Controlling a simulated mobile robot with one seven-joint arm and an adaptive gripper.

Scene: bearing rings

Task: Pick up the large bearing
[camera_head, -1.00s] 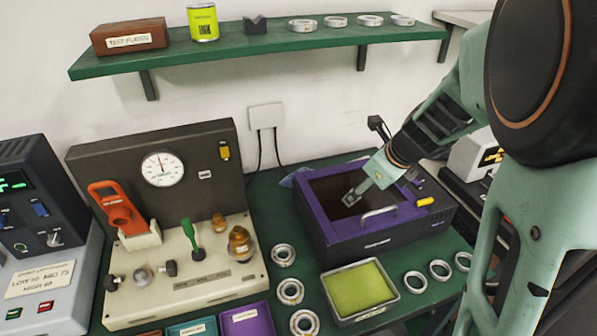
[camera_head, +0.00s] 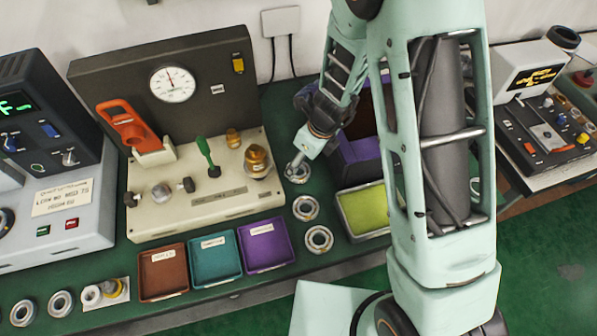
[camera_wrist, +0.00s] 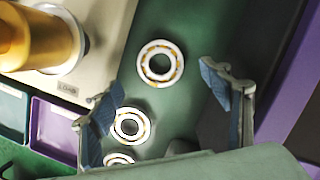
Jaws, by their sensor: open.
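Three metal bearings stand in a row on the green bench, right of the beige machine. The back bearing (camera_head: 299,180) is partly covered by my gripper (camera_head: 297,166). The middle bearing (camera_head: 297,214) and front bearing (camera_head: 310,247) lie nearer the bench edge. In the wrist view the back bearing (camera_wrist: 147,73) lies flat between and beyond the spread fingers of my gripper (camera_wrist: 165,84), looking bigger than the middle bearing (camera_wrist: 121,134). The front bearing (camera_wrist: 113,160) is partly cut off there. My gripper is open and empty. I cannot tell sizes for certain.
A brass knob (camera_head: 257,158) stands close left of the back bearing. Purple (camera_head: 287,262), teal and brown trays sit in front of the machine. A purple-edged box (camera_head: 352,165) and a green-padded tray (camera_head: 368,208) stand to the right. More rings (camera_head: 60,304) lie front left.

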